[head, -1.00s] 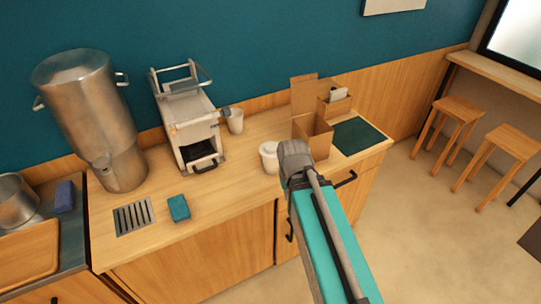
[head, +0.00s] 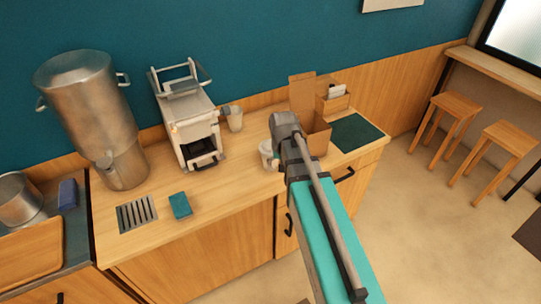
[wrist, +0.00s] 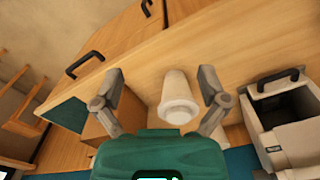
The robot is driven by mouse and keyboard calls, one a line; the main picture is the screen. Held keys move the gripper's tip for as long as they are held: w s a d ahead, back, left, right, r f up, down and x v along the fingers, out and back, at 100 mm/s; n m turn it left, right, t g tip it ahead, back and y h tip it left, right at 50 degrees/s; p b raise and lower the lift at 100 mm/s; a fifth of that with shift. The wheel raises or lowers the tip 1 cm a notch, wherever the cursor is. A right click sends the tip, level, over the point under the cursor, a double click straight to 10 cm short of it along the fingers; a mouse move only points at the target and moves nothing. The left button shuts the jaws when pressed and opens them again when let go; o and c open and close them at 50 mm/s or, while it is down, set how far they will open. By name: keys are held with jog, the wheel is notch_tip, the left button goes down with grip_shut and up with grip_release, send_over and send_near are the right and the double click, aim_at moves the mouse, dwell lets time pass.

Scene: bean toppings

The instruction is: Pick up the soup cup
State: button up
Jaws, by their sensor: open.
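A white cup (wrist: 178,100) stands on the wooden counter in the middle of the wrist view, its round pale top towards me. In the head view this cup (head: 266,148) shows just left of my arm's end, which partly hides it. My gripper (wrist: 160,73) is open, with one finger on each side of the cup in the wrist view. I see gaps between the cup and both fingers, and nothing is held. In the head view my fingers are mostly hidden by my arm.
A cardboard box (head: 318,136) stands close right of the cup. A toaster-like machine (head: 193,130) stands to the left, with another pale cup (head: 235,119) beside it. The counter front (head: 235,185) is clear.

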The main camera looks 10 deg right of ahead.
jog(key=w+r+m+p, duration=0.2)
jog(key=w+r+p, duration=0.1)
jog(key=w, duration=0.6)
jog(key=w+r+m+p, duration=0.2)
jog(key=w+r, duration=0.1)
jog(key=w, duration=0.7)
jog(key=shift+w+r+p, duration=0.3)
jog(key=shift+r+p, duration=0.05)
jog(key=shift+p, duration=0.05)
jog(key=shift+f, duration=0.1)
jog(key=b, duration=0.9)
send_over(270, 144)
notch_tip(270, 144, down, 8)
jog(key=shift+s+f, duration=0.1)
jog(key=shift+f, duration=0.15)
jog(key=shift+f, duration=0.1)
jog(key=shift+w+d+f+b, duration=0.1)
jog(key=shift+f+b, duration=1.15)
jog(key=shift+w+f+b, duration=0.1)
jog(key=shift+f+b, duration=1.1)
jog(key=shift+f, duration=0.05)
jog(key=c, duration=0.7)
